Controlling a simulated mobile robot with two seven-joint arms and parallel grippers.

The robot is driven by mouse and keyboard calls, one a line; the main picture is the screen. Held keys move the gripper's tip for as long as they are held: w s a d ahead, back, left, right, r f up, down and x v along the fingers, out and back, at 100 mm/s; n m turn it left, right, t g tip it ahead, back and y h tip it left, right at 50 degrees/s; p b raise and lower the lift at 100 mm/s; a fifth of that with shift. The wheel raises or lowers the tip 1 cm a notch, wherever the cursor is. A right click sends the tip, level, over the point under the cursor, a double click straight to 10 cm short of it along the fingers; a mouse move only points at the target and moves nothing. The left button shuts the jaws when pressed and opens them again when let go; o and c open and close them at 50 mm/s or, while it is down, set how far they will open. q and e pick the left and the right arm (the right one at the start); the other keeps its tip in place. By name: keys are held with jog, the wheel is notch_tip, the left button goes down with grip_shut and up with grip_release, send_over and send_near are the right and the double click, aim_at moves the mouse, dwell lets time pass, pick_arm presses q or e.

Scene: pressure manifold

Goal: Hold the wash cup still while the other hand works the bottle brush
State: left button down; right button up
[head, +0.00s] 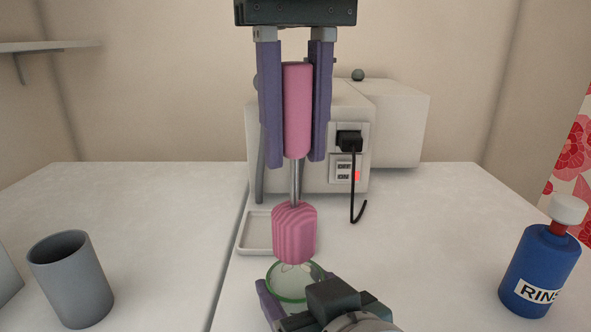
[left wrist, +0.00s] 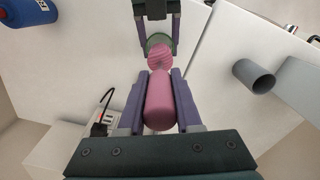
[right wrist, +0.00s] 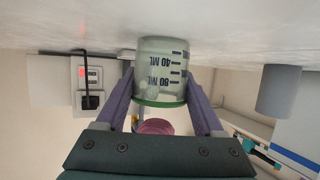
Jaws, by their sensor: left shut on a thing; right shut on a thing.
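My left gripper (head: 296,155) is shut on the pink handle (head: 297,105) of the bottle brush and holds it upright, head down. The brush's ridged pink head (head: 294,232) hangs over the mouth of the wash cup. The clear cup has a green rim (head: 272,292) and measuring marks; it also shows in the right wrist view (right wrist: 160,62). My right gripper (right wrist: 160,80) is shut around the cup's sides. In the right wrist view the brush head (right wrist: 155,127) shows outside the cup, beyond its rim. In the head view my right wrist hides much of the cup.
A grey tumbler (head: 72,285) stands at left. A blue rinse bottle (head: 540,265) with a white cap stands at right. A shallow tray (head: 257,236) lies behind the brush. A white machine (head: 400,130) and a socket with a black plug (head: 349,140) are at the back.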

aim_at(296, 211)
pick_arm(q)
jog(key=shift+d+r, duration=0.1)
jog(key=shift+r, duration=0.85)
jog(key=shift+f, duration=4.95)
jog(key=shift+f, duration=0.4)
